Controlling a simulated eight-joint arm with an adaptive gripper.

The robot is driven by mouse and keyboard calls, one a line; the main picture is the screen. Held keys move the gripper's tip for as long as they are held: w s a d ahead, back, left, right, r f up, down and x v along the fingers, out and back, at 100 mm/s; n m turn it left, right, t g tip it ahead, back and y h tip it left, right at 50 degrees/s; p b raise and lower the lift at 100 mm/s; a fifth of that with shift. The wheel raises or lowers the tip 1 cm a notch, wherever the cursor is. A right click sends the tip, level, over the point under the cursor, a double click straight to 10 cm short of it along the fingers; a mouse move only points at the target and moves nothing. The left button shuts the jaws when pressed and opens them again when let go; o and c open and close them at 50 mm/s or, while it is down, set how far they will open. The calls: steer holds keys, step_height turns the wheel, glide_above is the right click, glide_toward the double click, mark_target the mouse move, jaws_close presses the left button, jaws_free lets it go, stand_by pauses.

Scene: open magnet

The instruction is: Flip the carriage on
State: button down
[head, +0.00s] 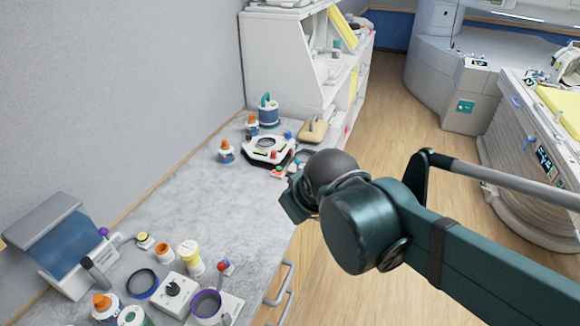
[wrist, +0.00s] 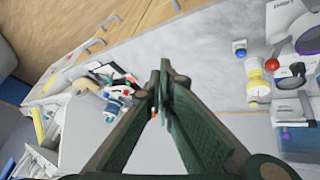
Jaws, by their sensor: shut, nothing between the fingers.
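I cannot tell for sure which thing is the carriage. A white and black hexagonal device (head: 268,150) with coloured knobs sits at the far end of the grey counter. A part-hidden white and black device with red and blue parts, likely the same one, shows left of my fingers in the wrist view (wrist: 120,92). My gripper (wrist: 163,92) is shut and empty above the counter, its fingertips together. In the head view, my wrist largely hides the fingers. A large bed-like unit (head: 512,155) with a yellow pad and small panels stands at the right.
The grey counter (head: 185,210) has a clear middle. Orange-capped bottles stand near the device. A white shelf (head: 285,60) rises behind. Drawer handles (head: 280,283) project frontward.

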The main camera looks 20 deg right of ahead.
steer(key=w+d+f+n+h+p, duration=0.1)
steer(key=w+f+n+h, duration=0.1)
steer(key=w+n, duration=0.5)
steer(key=w+d+f+n+g+h+p, duration=0.1)
steer(key=w+f+n, duration=0.4)
steer(key=w, duration=0.9)
steer(key=w+d+f+n+h+p, duration=0.2)
steer(key=w+d+f+n+h, duration=0.1)
steer(key=w+n, duration=0.6)
steer(key=shift+w+d+f+n+g+h, duration=0.2)
steer(key=shift+w+n+g+h, duration=0.15)
steer(key=shift+w, duration=0.3)
steer(key=x, duration=1)
steer(key=shift+d+f, duration=0.1)
steer(key=shift+w+d+f, duration=0.15)
steer(key=shift+w+d, duration=0.5)
steer(key=shift+d, duration=0.25)
steer(key=shift+w+d+f, duration=0.1)
steer(key=shift+w+d, duration=0.3)
steer(key=shift+d, duration=0.2)
